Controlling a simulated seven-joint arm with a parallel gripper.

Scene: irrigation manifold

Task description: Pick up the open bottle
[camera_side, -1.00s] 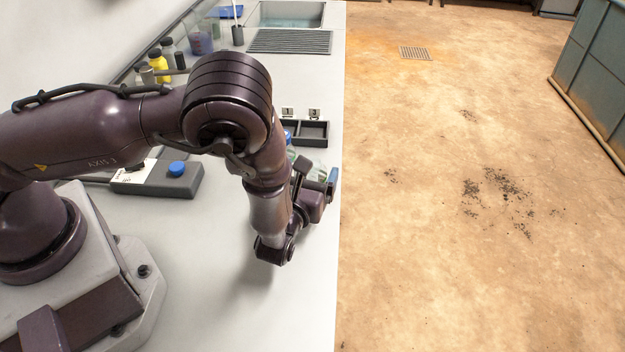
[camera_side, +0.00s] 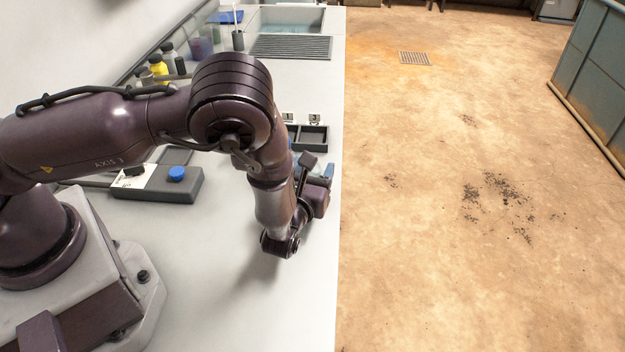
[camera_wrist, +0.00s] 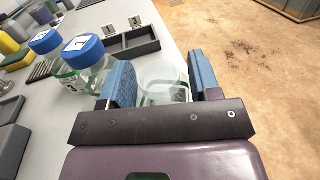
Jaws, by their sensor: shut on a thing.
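The open bottle (camera_wrist: 162,82) is clear, has no cap and stands between the blue pads of my gripper (camera_wrist: 162,85) in the wrist view. The jaws are shut on it. Its lower part is hidden by my gripper body. In the side view my gripper (camera_side: 318,180) is near the bench's right edge, and my wrist hides most of the bottle. Two clear bottles with blue caps, one nearer (camera_wrist: 85,60) and one farther left (camera_wrist: 48,48), stand left of the jaws.
A dark divided tray (camera_side: 311,137) with numbered cards lies beyond my gripper. Several small bottles, one yellow (camera_side: 158,70), stand by the wall. The bench (camera_side: 215,270) is clear in front.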

